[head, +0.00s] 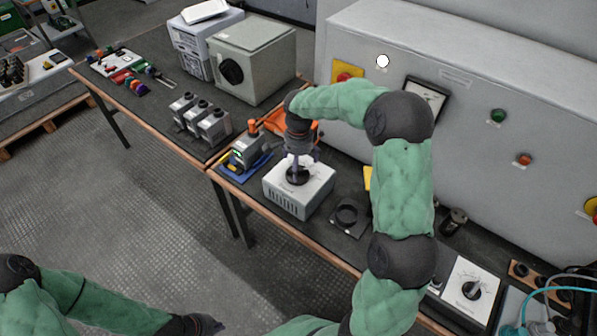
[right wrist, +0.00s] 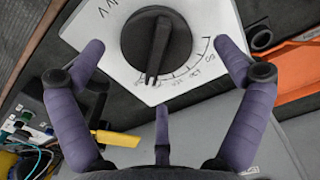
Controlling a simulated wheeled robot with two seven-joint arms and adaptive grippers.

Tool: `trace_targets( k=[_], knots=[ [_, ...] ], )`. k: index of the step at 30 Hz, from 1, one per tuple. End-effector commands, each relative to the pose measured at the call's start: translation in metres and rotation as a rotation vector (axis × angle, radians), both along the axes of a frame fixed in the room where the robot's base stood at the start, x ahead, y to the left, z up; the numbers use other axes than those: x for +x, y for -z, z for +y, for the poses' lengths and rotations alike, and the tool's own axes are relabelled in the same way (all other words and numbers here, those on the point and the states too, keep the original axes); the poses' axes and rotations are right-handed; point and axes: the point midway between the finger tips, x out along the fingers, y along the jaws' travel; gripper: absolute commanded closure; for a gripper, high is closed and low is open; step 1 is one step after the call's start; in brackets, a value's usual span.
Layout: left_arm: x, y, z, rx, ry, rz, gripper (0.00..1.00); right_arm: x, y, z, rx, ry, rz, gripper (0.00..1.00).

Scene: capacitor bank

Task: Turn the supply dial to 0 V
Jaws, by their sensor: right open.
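A grey box (head: 290,200) with a white top stands on the bench under my right gripper (head: 300,162). Its black dial (head: 297,176) sits on the top, partly covered by the gripper. In the right wrist view the dial (right wrist: 155,42) has a long pointer bar directed down, toward a printed scale; the numbers are too small to read surely. My right gripper (right wrist: 158,60) is open, its fingers spread on either side of the dial with no visible contact. My left gripper (head: 200,324) is low at the bottom of the head view, away from the bench; its opening is unclear.
A second dial box (head: 469,291) stands at the bench's right. A black ring-shaped part (head: 347,213) lies right of the grey box. A large grey cabinet (head: 470,60) backs the bench.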

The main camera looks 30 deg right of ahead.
Motion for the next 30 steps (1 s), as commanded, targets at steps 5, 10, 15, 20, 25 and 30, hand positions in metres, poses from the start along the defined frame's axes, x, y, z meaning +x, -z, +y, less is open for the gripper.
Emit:
trace_targets(
  k=[5, 10, 15, 20, 25, 30],
  knots=[
    [0.000, 0.009, 0.000, 0.000, 0.000, 0.000, 1.00, 0.000, 0.023, 0.000, 0.000, 0.001, 0.001, 0.01],
    [0.000, 0.010, 0.000, 0.000, 0.000, 0.000, 1.00, 0.000, 0.031, -0.001, -0.001, 0.001, 0.000, 0.01],
    [0.000, 0.010, 0.000, 0.000, 0.000, 0.000, 1.00, 0.000, 0.031, 0.000, -0.001, 0.001, -0.001, 0.01],
    [0.000, 0.010, 0.000, 0.000, 0.000, 0.000, 1.00, 0.000, 0.031, 0.000, -0.001, 0.001, -0.001, 0.15],
    [0.000, 0.010, 0.000, 0.000, 0.000, 0.000, 1.00, 0.000, 0.031, -0.001, -0.001, 0.000, -0.003, 0.54],
    [0.000, 0.010, 0.000, 0.000, 0.000, 0.000, 1.00, 0.001, 0.031, -0.001, -0.002, 0.000, -0.004, 0.54]
  ],
)
